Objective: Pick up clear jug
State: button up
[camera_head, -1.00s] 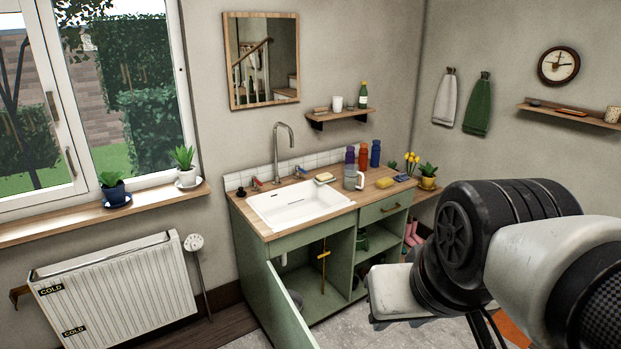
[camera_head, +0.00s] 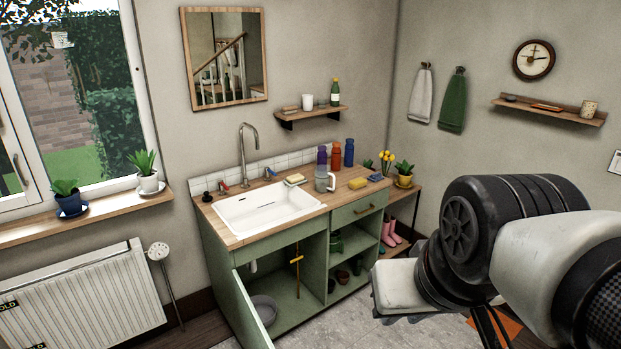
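The clear jug (camera_head: 323,182) stands upright on the wooden counter, just right of the white sink (camera_head: 266,211). It looks greyish and see-through, with a handle on its right side. Purple, orange and blue bottles stand behind it. My arm fills the right side of the view, well in front of the counter and apart from the jug. My gripper's fingers cannot be made out, so whether it is open or shut does not show.
The green cabinet (camera_head: 345,215) has its left door (camera_head: 246,310) open toward me. A yellow sponge (camera_head: 358,183) and a blue one (camera_head: 376,177) lie right of the jug. A potted plant (camera_head: 404,175) stands further right. Grey floor (camera_head: 330,328) shows in front.

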aim_at(322, 173)
jog(key=i+l+z, duration=0.15)
jog(key=i+l, duration=0.25)
jog(key=i, duration=0.15)
jog(key=i+l+z, duration=0.1)
jog(key=i+l, duration=0.25)
jog(key=i, duration=0.2)
jog(key=i+u, duration=0.45)
jog(key=i+l+u, duration=0.3)
jog(key=i+u, duration=0.15)
jog(key=i+l+u, duration=0.95)
jog(key=k, duration=0.1)
